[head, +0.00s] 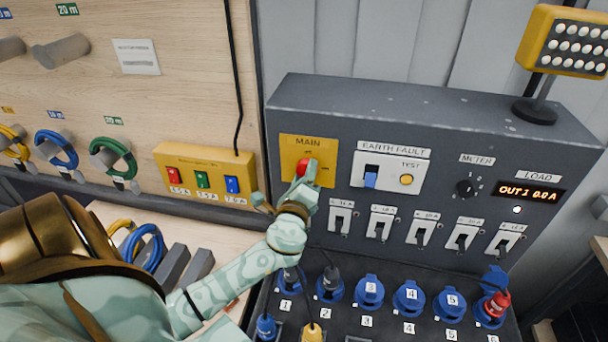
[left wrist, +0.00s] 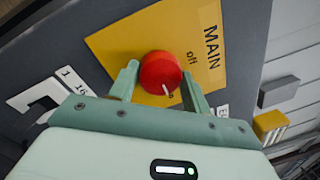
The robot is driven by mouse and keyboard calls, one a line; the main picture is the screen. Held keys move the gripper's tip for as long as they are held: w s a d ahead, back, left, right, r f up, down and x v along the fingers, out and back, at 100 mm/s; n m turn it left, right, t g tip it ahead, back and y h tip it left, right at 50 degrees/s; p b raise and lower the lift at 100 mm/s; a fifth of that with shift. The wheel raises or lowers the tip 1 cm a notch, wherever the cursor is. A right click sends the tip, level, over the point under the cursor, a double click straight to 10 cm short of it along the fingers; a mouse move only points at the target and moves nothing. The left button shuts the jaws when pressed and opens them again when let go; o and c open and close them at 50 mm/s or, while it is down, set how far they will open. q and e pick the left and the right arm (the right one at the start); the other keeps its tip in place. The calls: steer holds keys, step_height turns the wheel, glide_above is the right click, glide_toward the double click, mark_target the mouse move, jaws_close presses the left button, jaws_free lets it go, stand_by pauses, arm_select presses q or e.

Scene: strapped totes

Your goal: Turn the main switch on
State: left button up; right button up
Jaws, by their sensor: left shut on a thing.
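The main switch is a red round knob (head: 304,167) on a yellow plate (head: 322,146) marked MAIN, at the left of the grey panel. In the left wrist view the knob (left wrist: 160,72) sits between the two fingers of my left gripper (left wrist: 158,84), which is shut on it. Its white pointer line points down in that view, away from the "off" mark (left wrist: 193,55) on the plate. In the head view my left gripper (head: 307,185) reaches the knob from below and hides its lower part. My right gripper is not in view.
Several breakers (head: 381,223) sit below, above blue sockets (head: 370,291). A yellow box (head: 205,171) hangs at left.

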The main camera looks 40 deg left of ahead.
arm_select(q)
steer(key=shift+f, duration=0.1)
steer(key=o, duration=1)
steer(key=shift+c, duration=0.2)
steer(key=shift+d, duration=0.1)
steer(key=b+v, duration=0.4)
steer(key=v, duration=1.2)
steer(key=shift+s+b, duration=0.15)
steer(key=shift+b, duration=0.2)
